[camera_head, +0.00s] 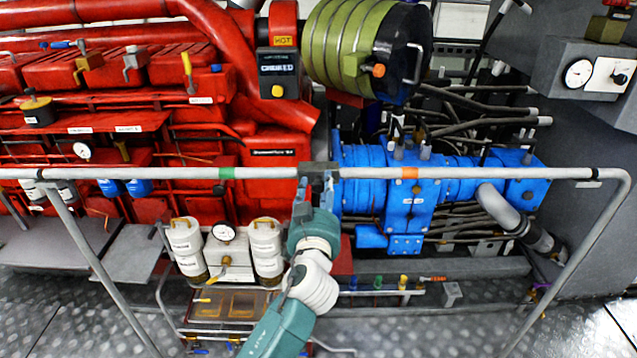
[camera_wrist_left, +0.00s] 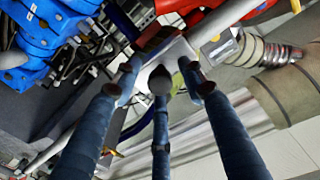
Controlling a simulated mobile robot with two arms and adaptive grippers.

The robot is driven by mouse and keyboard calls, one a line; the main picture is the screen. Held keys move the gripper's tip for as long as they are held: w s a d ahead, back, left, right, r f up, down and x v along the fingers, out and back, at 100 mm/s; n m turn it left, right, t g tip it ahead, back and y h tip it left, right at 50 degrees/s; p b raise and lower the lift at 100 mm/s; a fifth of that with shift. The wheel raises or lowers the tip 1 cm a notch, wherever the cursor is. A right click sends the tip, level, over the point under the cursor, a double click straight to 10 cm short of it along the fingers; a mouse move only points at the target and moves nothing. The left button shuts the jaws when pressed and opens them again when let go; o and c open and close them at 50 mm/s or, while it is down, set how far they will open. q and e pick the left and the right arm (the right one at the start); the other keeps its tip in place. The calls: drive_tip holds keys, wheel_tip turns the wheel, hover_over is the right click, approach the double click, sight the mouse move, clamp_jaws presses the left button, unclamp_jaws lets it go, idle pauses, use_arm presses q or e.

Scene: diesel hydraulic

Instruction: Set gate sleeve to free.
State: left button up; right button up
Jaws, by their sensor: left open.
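A pale grey gate rail (camera_head: 480,173) runs across the head view, with a green band (camera_head: 227,173) on its left part and an orange band (camera_head: 410,172) on its right. My left gripper (camera_head: 318,178) is at the rail between the two bands, with its fingers open. In the left wrist view, its blue fingers (camera_wrist_left: 160,85) point toward a light grey block (camera_wrist_left: 174,52) on the slanting rail, which looks like the sleeve. Contact cannot be told. In the head view the gripper covers most of this spot. My right gripper is in neither view.
Behind the rail stand a red engine (camera_head: 270,160), a blue gear unit (camera_head: 412,195) and a green ribbed cylinder (camera_head: 350,45). Patterned metal floor (camera_head: 430,335) is open in front.

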use_arm(q)
drive_tip(key=shift+w, duration=0.45)
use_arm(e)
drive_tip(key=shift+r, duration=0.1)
use_arm(q)
drive_tip(key=c, duration=0.9)
clamp_jaws()
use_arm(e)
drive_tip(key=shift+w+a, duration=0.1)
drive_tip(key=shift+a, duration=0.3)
